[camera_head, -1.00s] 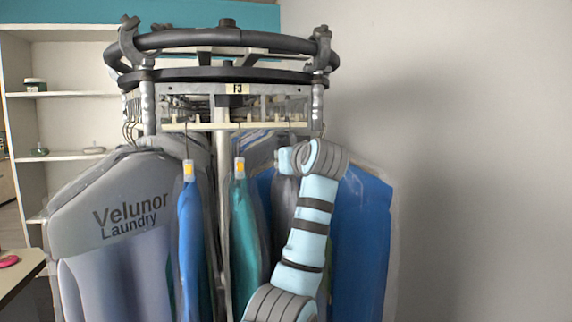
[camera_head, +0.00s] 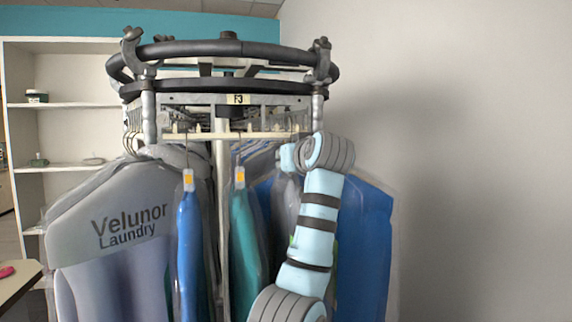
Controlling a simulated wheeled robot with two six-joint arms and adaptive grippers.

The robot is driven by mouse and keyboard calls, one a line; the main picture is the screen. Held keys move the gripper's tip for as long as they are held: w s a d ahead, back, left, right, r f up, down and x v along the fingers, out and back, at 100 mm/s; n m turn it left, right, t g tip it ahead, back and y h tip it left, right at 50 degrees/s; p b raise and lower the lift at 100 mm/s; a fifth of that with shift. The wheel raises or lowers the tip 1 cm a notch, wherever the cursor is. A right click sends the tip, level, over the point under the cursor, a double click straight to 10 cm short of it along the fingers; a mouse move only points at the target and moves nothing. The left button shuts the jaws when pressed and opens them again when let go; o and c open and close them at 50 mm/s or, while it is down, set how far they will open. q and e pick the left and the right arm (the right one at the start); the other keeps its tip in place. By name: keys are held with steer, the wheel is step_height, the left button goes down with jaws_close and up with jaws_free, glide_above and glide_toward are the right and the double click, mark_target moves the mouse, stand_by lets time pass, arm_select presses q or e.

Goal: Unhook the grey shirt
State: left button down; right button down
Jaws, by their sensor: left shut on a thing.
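A grey garment (camera_head: 285,195) in clear film hangs on the round rail, between a teal garment (camera_head: 242,225) and a blue garment (camera_head: 365,235). It looks like the grey shirt and is partly covered by my arm. My left arm rises in front of it. My left gripper (camera_head: 289,158) is at the shirt's shoulder, just below the rail, and is shut on it. Its fingertips and the shirt's hook are hidden. My right gripper is not in view.
The dark ring rail (camera_head: 222,48) stands above a pale crossbar (camera_head: 225,136) with hooks. A large bagged garment marked Velunor Laundry (camera_head: 130,225) and a blue garment (camera_head: 190,245) hang left. White shelves (camera_head: 70,105) stand behind. The space right of the rail is clear.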

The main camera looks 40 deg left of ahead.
mark_target(296, 182)
arm_select(q)
steer(key=shift+f+b+v, duration=0.25)
steer(key=shift+b+v, duration=0.35)
steer(key=shift+v, duration=0.55)
steer(key=shift+f+b+v, duration=0.25)
steer(key=shift+b+v, duration=0.35)
steer(key=shift+v, duration=0.55)
steer(key=shift+s+d+r, duration=0.15)
steer(key=shift+s+d, duration=0.1)
steer(key=shift+d, duration=0.1)
steer(key=shift+s+d, duration=0.1)
steer(key=shift+d, duration=0.15)
steer(key=b+v, duration=0.1)
steer(key=v, duration=0.2)
steer(key=f+b+v, duration=0.1)
steer(key=b+v, duration=0.1)
steer(key=v, duration=0.2)
steer(key=b+v, duration=0.1)
steer(key=v, duration=0.2)
steer(key=shift+s+d+f, duration=0.25)
steer(key=shift+d+f, duration=0.15)
steer(key=shift+s+d+r, duration=0.1)
steer(key=shift+s+d, duration=0.15)
steer(key=shift+d, duration=0.1)
